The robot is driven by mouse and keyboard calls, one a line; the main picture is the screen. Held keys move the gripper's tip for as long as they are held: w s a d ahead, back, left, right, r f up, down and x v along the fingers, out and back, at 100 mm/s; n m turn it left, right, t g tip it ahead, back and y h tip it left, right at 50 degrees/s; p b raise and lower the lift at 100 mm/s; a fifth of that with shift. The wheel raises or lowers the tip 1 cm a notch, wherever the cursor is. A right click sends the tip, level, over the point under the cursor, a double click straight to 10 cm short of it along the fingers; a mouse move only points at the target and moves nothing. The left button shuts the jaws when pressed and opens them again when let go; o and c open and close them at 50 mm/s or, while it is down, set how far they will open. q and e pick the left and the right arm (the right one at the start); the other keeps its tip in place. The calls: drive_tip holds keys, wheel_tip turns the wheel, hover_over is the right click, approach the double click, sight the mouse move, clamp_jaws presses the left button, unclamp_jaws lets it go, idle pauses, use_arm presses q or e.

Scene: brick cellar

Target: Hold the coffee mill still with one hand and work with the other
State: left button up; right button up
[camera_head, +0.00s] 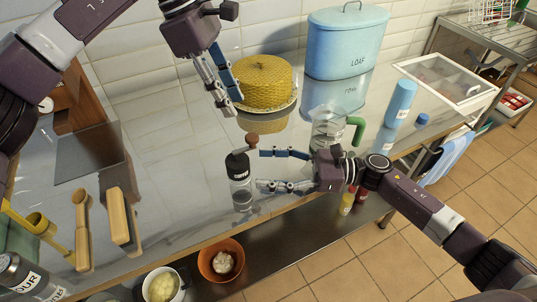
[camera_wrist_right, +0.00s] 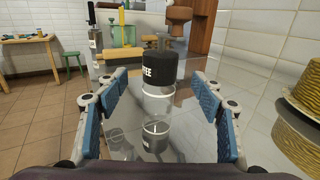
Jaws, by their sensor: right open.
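The coffee mill (camera_head: 238,166) stands upright near the front edge of the glossy counter. It has a black, white-lettered top, a clear lower body and a brown crank knob (camera_head: 252,141). My right gripper (camera_head: 260,170) is open, its fingertips just right of the mill, not closed on it. In the right wrist view the mill (camera_wrist_right: 162,72) stands ahead, centred between the spread fingers. My left gripper (camera_head: 234,107) is above and behind the mill, in front of the yellow woven dome. Its fingers look apart, with nothing between them.
The yellow dome (camera_head: 265,80) and blue loaf tin (camera_head: 345,40) stand behind. A glass jug with green handle (camera_head: 355,130) and a blue bottle (camera_head: 400,103) stand right. A wooden-handled tool (camera_head: 118,215) lies left. Bowls (camera_head: 221,261) sit below the front edge.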

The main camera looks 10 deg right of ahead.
sight(238, 173)
drive_tip(key=f, duration=0.2)
drive_tip(key=shift+w+a+f, duration=0.1)
drive_tip(key=shift+a+f, duration=0.25)
drive_tip(key=shift+a, duration=0.05)
drive_tip(key=x, duration=0.6)
drive_tip(key=shift+w+a, duration=0.1)
drive_tip(key=shift+a, duration=0.25)
drive_tip(key=shift+c, duration=0.6)
drive_tip(key=c, duration=1.3)
